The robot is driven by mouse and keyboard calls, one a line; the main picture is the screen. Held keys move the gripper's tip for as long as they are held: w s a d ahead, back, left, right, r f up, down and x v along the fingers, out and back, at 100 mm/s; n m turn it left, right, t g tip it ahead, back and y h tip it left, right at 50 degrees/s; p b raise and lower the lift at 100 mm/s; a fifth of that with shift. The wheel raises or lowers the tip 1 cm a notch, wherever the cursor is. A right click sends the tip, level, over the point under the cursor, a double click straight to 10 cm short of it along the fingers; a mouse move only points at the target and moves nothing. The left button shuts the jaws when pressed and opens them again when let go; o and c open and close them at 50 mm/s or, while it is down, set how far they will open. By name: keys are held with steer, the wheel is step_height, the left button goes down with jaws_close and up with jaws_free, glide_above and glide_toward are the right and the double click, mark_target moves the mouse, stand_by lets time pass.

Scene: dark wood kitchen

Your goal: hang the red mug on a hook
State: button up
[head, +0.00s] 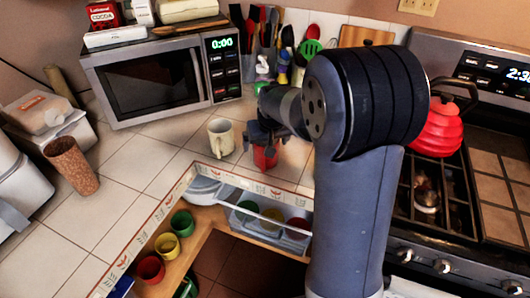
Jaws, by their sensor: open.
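A red mug (265,158) stands on the tiled counter near its front edge, partly hidden by my gripper. My gripper (264,146) is open and points down at the mug's top; I cannot tell whether its fingers touch the mug. A second red cup (151,268) shows lower left, below the counter edge, in a row with a yellow one (167,245) and a green one (182,222). I cannot make out a hook in this view.
A cream mug (221,138) stands just left of my gripper. A microwave (160,80) and a utensil group (285,50) stand behind. A red kettle (437,130) sits on the stove at right. Counter tiles (150,160) at left are clear.

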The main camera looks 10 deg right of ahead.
steer(key=shift+w+f, duration=0.15)
steer(key=shift+f, duration=0.3)
steer(key=shift+c, duration=0.5)
steer(key=c, duration=1.2)
steer(key=shift+o, duration=0.2)
step_height(320, 180, up, 10)
